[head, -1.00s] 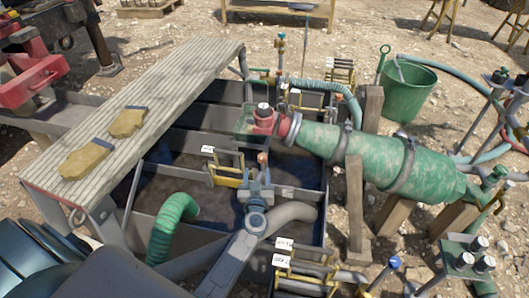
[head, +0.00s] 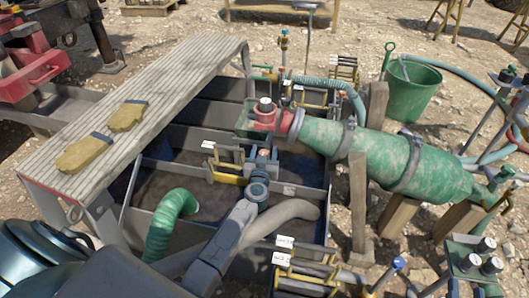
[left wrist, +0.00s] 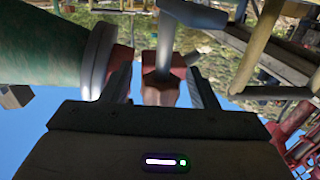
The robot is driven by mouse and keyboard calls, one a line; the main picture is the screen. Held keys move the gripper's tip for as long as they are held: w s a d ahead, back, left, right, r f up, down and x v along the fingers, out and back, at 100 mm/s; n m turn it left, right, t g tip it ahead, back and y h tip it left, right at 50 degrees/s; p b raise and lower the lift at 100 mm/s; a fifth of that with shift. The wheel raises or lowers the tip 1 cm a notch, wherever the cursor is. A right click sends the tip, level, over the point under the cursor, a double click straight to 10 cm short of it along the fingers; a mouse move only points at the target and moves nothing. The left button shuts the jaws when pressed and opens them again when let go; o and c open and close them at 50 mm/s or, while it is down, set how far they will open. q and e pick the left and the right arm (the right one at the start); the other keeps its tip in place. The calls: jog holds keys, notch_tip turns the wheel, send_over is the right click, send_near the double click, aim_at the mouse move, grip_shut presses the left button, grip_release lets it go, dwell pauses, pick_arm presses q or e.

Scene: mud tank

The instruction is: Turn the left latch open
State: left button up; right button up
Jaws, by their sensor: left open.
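My left gripper (head: 263,156) reaches over the mud tank (head: 175,218) in the head view, just in front of the red fitting (head: 266,119) at the end of the green cylinder (head: 385,160). Its jaws are open. In the left wrist view, the open fingers (left wrist: 158,88) stand on either side of a pinkish-red block (left wrist: 160,84) with a grey bar (left wrist: 164,48) across it. I see a gap between the fingers and the block. I cannot tell for certain whether this block is the left latch. My right gripper is not in view.
A ribbed plank (head: 190,85) with two yellow gloves (head: 84,154) lies left of the tank. Yellow-framed labelled parts stand beside my gripper and at the tank's front. A green hose (head: 165,225) rises on the left. A green bucket (head: 411,90) stands at the right.

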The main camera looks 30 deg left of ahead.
pick_arm(q)
jog(key=shift+w+a, duration=0.2)
jog(key=shift+w, duration=0.3)
pick_arm(e)
jog(key=shift+w+r+t, duration=0.2)
jog(key=shift+r+t, duration=0.4)
jog(key=shift+r, duration=0.45)
pick_arm(q)
jog(key=c, duration=1)
jog(key=shift+s+a+n+g+y+p, duration=0.15)
jog(key=shift+n+g+y+p, duration=0.35)
jog(key=shift+n+y+p, duration=0.35)
pick_arm(e)
jog(key=s+f+g, duration=0.4)
jog(key=f+g, duration=0.2)
jog(key=f, duration=0.4)
jog(key=shift+s+a, duration=0.3)
jog(key=shift+a, duration=0.15)
pick_arm(q)
jog(key=o, duration=1)
